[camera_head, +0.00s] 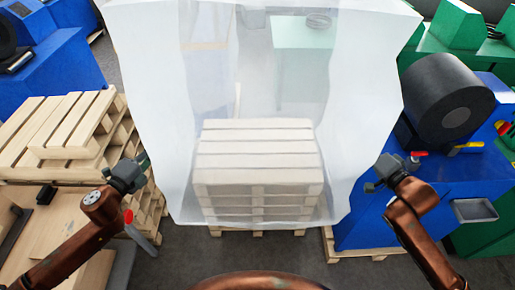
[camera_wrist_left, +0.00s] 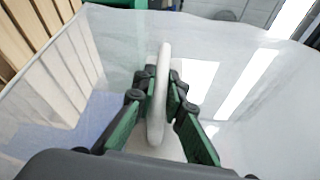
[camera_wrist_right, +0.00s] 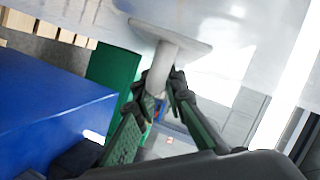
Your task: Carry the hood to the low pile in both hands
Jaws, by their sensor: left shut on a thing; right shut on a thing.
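The hood (camera_head: 365,95) is a large translucent whitish cover, held up in front of me between both arms. My left gripper (camera_head: 143,172) is at its left side; in the left wrist view its fingers (camera_wrist_left: 162,105) are shut on a white bar-like handle (camera_wrist_left: 163,65) of the hood. My right gripper (camera_head: 378,175) is at its right side; in the right wrist view its fingers (camera_wrist_right: 160,95) are shut on a white handle (camera_wrist_right: 160,65) with a flat plate. The low pile (camera_head: 257,175), stacked pale pallets, shows through the hood straight ahead.
Another pallet stack (camera_head: 60,140) stands close at the left, beside a wooden surface (camera_head: 60,220). A blue machine (camera_head: 370,220) with a dark roll (camera_head: 445,97) stands close at the right. Green machines (camera_head: 450,45) are behind it. Grey floor (camera_head: 210,262) shows in front of the pile.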

